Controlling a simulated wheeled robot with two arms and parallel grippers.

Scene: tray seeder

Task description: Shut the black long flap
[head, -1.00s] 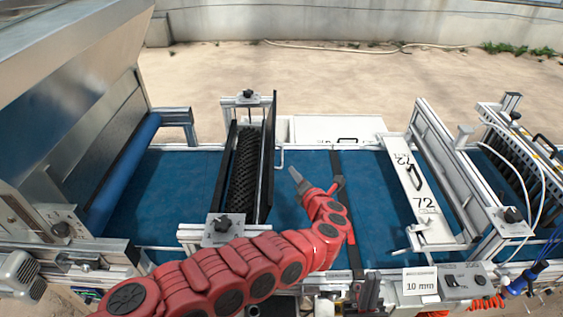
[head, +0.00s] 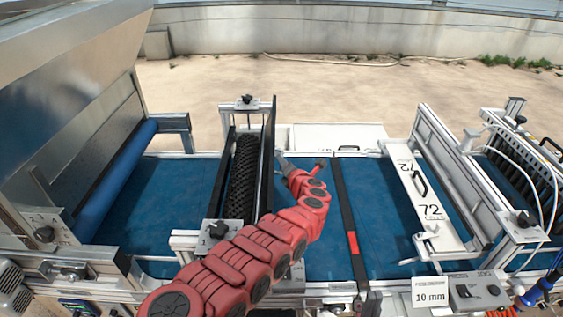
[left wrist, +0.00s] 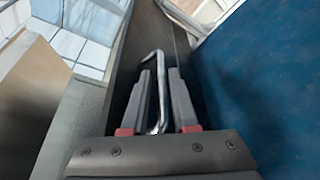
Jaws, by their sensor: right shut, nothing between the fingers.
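The black long flap (head: 267,165) stands upright beside the dark bristled roller (head: 243,175) in the head view. In the left wrist view the flap is a dark panel (left wrist: 148,32) with a bent metal handle (left wrist: 157,75). My left gripper (head: 284,164) is at the right side of the flap, at its handle, which it mostly hides in the head view. In the left wrist view my left gripper (left wrist: 161,92) is open, with its fingers on either side of the handle and a gap at the right finger. My right gripper is not in view.
Blue belt (head: 325,215) lies right of the flap, crossed by a black strap (head: 345,205). A white plate marked 72 (head: 418,195) stands further right. A metal hopper (head: 60,100) is at left. Aluminium frames surround the roller.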

